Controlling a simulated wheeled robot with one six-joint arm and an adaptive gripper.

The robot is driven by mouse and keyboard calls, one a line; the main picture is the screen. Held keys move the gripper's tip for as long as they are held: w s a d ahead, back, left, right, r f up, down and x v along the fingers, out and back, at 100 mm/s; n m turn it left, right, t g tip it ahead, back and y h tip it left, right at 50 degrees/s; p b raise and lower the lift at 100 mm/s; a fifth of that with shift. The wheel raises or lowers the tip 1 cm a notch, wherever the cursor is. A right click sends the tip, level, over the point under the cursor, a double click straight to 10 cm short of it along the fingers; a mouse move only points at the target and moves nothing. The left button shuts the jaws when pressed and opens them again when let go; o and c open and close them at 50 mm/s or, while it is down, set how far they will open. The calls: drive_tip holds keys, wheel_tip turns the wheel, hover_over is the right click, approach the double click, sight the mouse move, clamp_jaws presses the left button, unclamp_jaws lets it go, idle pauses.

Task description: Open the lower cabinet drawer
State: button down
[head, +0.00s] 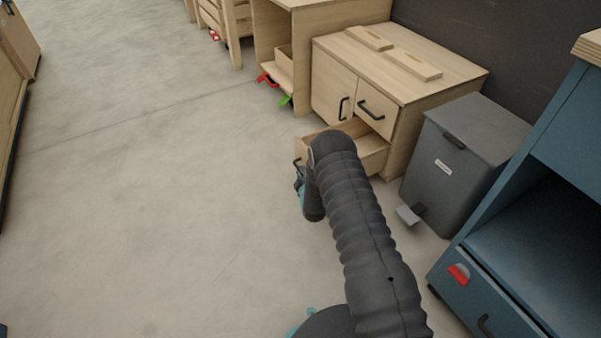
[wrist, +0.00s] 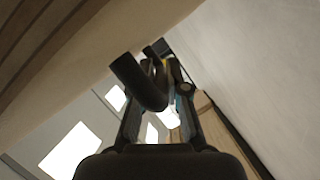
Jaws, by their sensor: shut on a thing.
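The light wooden cabinet (head: 435,118) stands right of centre in the head view. Its lower drawer (head: 374,161) is pulled out, and its open inside shows partly behind my arm. The upper drawer (head: 375,112) and the door beside it look shut, each with a black handle. My gripper (head: 299,184) is at the front of the lower drawer, mostly hidden by my arm. In the wrist view, my gripper (wrist: 168,72) is shut on a thick black curved handle (wrist: 138,82), close to a pale wooden surface (wrist: 95,90).
A grey pedal bin (head: 462,160) stands right of the cabinet. A blue cabinet (head: 490,270) with an open compartment and a red tag is at the lower right. Two wooden blocks (head: 408,64) lie on the cabinet top. The floor (head: 150,220) to the left is clear.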

drive_tip(key=shift+w+a, duration=0.1)
drive_tip(key=c, duration=1.2)
unclamp_jaws()
drive_tip(key=shift+s, duration=0.45)
drive_tip(key=v, duration=1.1)
drive_tip(key=shift+s+r, duration=0.15)
